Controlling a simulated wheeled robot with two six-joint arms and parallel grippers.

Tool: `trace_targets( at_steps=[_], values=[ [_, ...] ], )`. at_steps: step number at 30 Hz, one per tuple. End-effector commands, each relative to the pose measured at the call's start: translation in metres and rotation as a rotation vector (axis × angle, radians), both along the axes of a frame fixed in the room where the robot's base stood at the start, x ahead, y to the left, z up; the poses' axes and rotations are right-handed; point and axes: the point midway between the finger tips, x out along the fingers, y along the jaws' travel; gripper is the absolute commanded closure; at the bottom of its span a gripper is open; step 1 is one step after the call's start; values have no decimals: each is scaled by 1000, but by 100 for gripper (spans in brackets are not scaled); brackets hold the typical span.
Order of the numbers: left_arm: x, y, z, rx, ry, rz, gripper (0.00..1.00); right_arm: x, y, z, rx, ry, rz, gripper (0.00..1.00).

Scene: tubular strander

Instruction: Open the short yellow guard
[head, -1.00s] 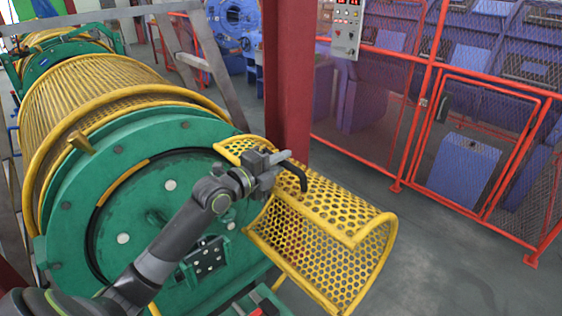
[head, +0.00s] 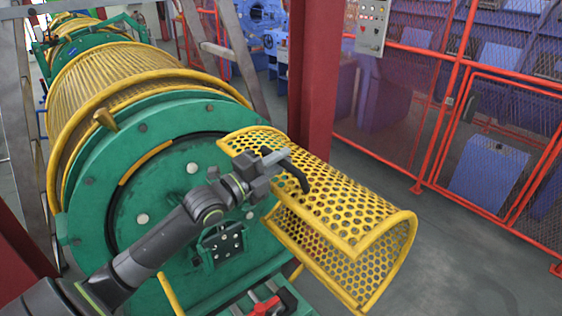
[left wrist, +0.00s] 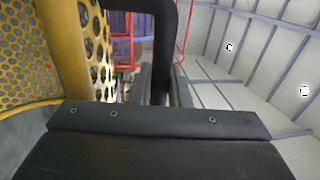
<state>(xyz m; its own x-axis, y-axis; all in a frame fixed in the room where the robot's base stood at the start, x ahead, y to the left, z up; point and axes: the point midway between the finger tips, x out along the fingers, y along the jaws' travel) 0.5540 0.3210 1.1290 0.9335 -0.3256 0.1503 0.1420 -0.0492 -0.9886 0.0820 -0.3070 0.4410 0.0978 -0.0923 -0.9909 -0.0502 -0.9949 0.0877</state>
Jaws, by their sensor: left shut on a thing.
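The short yellow guard (head: 345,196), a curved perforated sheet with a yellow tube rim, juts to the right from beside the green disc (head: 95,190). Its upper part curves over a hollow inside, open towards me along the lower front. A black bent handle (head: 297,176) stands on its upper left part. My left gripper (head: 276,166) is shut on this handle. In the left wrist view the handle (left wrist: 166,45) rises from behind the gripper body, and the guard's perforated sheet (left wrist: 28,50) is at the left. The fingertips are partly hidden there. My right gripper is out of view.
A dark red post (head: 313,85) stands close behind the guard. A red mesh fence (head: 480,110) is at the back right, with clear floor (head: 455,265) before it. A long yellow cage (head: 125,85) lies behind the green disc. A red-handled part (head: 265,306) is below.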

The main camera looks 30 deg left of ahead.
Motion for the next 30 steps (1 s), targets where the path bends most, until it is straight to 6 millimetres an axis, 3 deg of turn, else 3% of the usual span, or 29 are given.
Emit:
trace_targets(
  at_steps=[1, 2, 3, 17, 24, 30],
  values=[
    [0, 0, -1, 0, 3, 1, 100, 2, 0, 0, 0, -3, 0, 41],
    [0, 0, -1, 0, 3, 1, 80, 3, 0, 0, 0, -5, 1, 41],
    [0, 0, -1, 0, 3, 1, 78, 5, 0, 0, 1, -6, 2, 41],
    [-3, 1, -1, 2, 3, 2, 78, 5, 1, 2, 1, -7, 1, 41],
    [-27, 10, -4, 5, 6, 1, 78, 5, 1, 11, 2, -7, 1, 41],
    [-53, 19, -5, 2, 8, 2, 78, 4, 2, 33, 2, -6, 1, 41]
  ],
)
